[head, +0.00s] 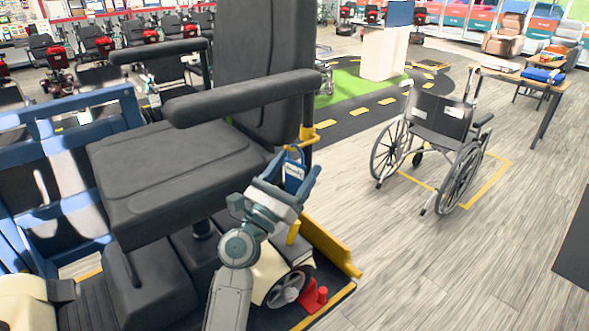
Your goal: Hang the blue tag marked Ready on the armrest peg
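The blue tag (294,171), with white lettering that looks like Ready, is between the blue fingers of my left gripper (297,163). It is upright with its face toward the head camera, and the fingers seem to hold it at its sides. My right gripper is not in view.
The scooter's grey seat (170,175) and blue rails (70,150) fill the left. A yellow guard (325,248) and a red block (313,297) are low beside the wheel. A wheelchair (437,130) stands to the right. The wooden floor between them is clear.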

